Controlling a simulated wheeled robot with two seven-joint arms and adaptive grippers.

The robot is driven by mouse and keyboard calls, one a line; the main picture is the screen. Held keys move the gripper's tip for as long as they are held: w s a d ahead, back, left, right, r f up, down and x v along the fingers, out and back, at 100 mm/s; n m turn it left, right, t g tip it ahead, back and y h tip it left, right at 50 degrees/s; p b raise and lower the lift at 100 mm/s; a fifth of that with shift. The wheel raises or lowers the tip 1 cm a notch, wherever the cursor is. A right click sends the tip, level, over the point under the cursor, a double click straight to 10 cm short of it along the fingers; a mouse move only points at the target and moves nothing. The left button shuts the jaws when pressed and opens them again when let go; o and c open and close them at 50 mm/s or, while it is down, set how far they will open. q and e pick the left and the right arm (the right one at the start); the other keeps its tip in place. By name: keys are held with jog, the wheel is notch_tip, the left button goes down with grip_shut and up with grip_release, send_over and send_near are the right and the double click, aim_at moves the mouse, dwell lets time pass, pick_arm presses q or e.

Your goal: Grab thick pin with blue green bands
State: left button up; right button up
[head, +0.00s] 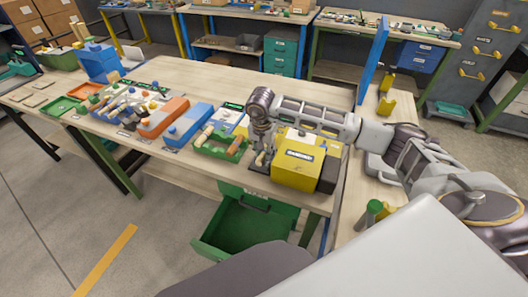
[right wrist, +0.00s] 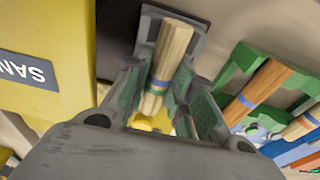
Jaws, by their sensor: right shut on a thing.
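My right gripper (right wrist: 160,88) is shut on a thick pale wooden pin (right wrist: 172,48), with its green-lined fingers on either side. A blue band shows around the pin between the fingers; a green band is hard to make out. In the head view, the right gripper (head: 262,146) points down just left of the yellow machine (head: 297,165), and the pin (head: 260,158) shows small below it. The pin's end is over a dark plate; I cannot tell whether they touch. My left gripper is not in view.
A green tray (head: 208,152) with several wooden pins sits just left of the gripper. Blue (head: 188,124) and orange (head: 163,117) boxes stand farther left. The yellow machine is close on the right. An open green drawer (head: 243,226) hangs below the bench's front edge.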

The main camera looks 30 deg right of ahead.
aim_at(264, 151)
jog(key=shift+r+b, duration=0.55)
jog(key=shift+r, duration=4.3)
